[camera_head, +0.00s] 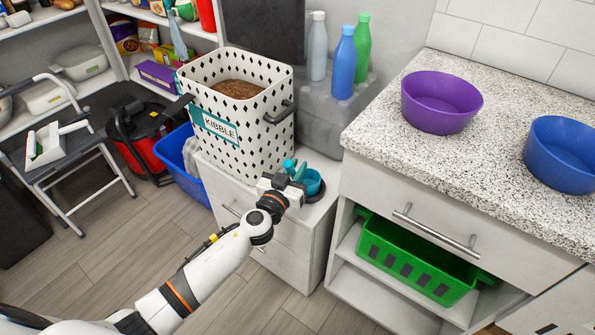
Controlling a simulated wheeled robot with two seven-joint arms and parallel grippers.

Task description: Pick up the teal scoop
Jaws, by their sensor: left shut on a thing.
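The teal scoop (312,181) is at the right end of the low white cabinet, beside the kibble bin. My left gripper (293,176) reaches it from the front left and is shut on the scoop, seemingly at its handle. The gripper body hides part of the scoop and the fingertips. The scoop's cup sits over a dark round base (318,195); I cannot tell whether they touch. My right gripper is not in view.
The kibble bin (254,134) stands close behind the gripper. The speckled counter (405,147) rises at the right, carrying a purple bowl (440,103) and a blue bowl (562,155). Bottles (344,63) stand behind.

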